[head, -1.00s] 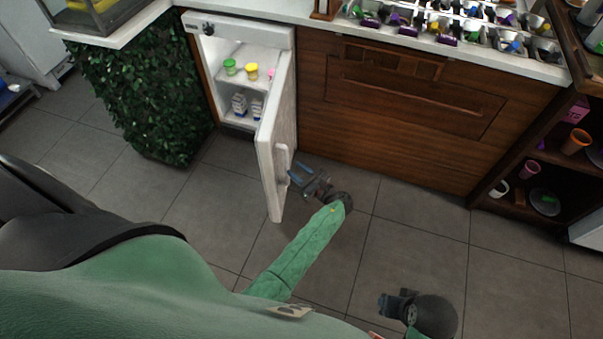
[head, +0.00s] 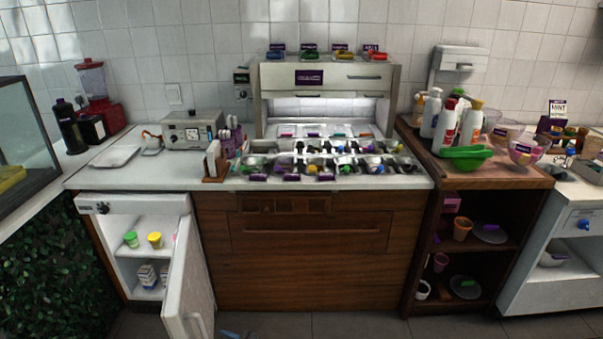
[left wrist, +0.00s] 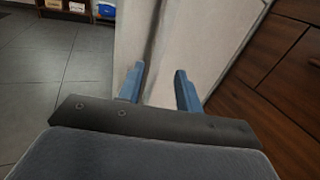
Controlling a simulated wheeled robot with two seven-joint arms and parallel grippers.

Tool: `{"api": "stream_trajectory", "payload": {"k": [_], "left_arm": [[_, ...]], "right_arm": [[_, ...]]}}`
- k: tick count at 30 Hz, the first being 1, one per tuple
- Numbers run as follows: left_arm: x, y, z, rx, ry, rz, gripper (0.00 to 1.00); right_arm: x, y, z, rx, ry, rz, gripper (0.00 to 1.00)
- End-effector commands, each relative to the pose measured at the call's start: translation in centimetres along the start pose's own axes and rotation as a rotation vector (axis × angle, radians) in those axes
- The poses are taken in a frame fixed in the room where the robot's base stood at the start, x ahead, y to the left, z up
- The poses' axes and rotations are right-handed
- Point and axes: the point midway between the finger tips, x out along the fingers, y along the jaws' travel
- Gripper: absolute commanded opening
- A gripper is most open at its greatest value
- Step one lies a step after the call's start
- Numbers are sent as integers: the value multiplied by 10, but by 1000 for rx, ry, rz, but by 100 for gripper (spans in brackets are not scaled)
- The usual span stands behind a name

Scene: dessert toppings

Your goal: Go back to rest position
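My left gripper (left wrist: 159,76) is open, its two blue fingers apart in the left wrist view. The pale fridge door (left wrist: 205,40) is close in front of the fingers; I cannot tell whether they touch it. In the head view, only a blue tip of the left gripper (head: 230,334) shows at the bottom edge, right of the door. The small white fridge (head: 135,205) stands under the counter with its door (head: 190,275) ajar. My right gripper is in neither current view.
The fridge holds a green cup (head: 131,239), a yellow cup (head: 155,240) and small cartons (head: 147,275). Wooden drawers (head: 310,265) stand to its right, under a counter with a toppings tray (head: 330,160). An open shelf (head: 460,250) is further right. Grey floor (head: 350,325) shows in front.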

Motion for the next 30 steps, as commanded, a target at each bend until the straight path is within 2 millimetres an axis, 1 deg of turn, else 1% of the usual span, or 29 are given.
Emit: {"api": "stream_trajectory", "payload": {"k": [5, 8, 12, 16, 20, 23, 26, 29, 30], "left_arm": [[0, 2, -1, -153, 3, 11, 35], [0, 6, -9, -270, 41, 39, 35], [-1, 10, -15, -471, 128, 107, 35], [-5, 8, -10, -702, 234, 202, 35], [-14, 0, 5, -962, 363, 321, 35], [-25, -10, 24, -1171, 482, 430, 35], [-43, -14, 43, -1354, 612, 551, 35], [-66, -11, 62, -1497, 753, 676, 35], [-76, -7, 70, -1542, 811, 728, 35]], "right_arm": [[1, 4, 5, -6, -9, 7, 36], [1, 5, 9, -7, -19, 9, 36], [1, 4, 11, -5, -27, 8, 36], [1, 2, 10, -2, -28, 6, 36], [0, 1, 8, 2, -26, 3, 36], [-1, 0, 6, 5, -25, 2, 36], [-2, 0, 5, 6, -25, 2, 36], [-3, 1, 5, 6, -27, 5, 36], [-4, 2, 5, 6, -28, 7, 36]]}}
